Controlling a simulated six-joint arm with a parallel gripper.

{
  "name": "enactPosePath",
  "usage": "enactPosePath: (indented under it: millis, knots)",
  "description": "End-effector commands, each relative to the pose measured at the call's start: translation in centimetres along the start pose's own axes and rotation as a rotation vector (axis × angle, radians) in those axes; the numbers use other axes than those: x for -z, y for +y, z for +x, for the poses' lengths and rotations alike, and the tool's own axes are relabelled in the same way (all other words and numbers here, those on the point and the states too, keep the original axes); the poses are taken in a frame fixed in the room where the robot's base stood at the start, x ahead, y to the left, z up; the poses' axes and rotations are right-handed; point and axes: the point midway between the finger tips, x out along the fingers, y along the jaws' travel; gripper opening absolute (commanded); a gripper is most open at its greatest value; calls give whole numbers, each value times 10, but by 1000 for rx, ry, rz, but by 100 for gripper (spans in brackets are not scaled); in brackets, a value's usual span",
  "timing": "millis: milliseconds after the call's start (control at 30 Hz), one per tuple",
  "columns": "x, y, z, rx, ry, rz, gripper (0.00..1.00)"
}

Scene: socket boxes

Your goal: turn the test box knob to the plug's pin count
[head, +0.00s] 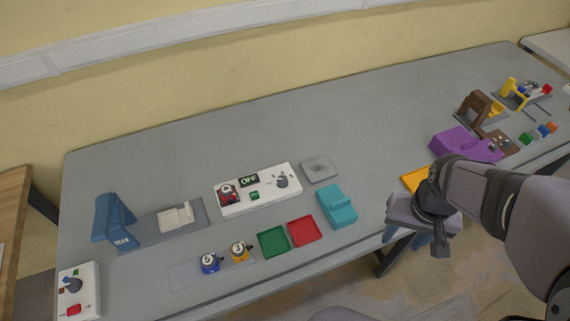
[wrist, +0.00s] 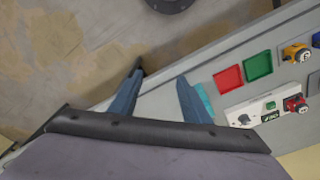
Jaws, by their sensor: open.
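A white box with an OFF display (head: 240,202) stands mid-table in the head view. It carries a dark round knob (head: 281,181), a small green button and a red plug-like piece (head: 228,192) at its left end. The box also shows in the wrist view (wrist: 258,105), at right. A blue plug (head: 209,263) and a yellow plug (head: 239,251) stand on a pale strip in front of it, with dark marks on top too small to read surely. My gripper (head: 415,240) is open and empty near the table's front edge, well right of the box; its blue fingers (wrist: 160,72) are apart.
A second white box (head: 79,290) with a knob is front left. Purple, brown and yellow fixtures stand right. The back is clear.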

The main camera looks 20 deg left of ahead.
Motion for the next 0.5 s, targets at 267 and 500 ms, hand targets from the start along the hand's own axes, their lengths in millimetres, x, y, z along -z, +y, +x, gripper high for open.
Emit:
enactPosePath:
  millis: [267, 500]
  knots:
    - [106, -130, 56, 23, 157, -215, 43]
    - [139, -255, 76, 75, 268, -350, 43]
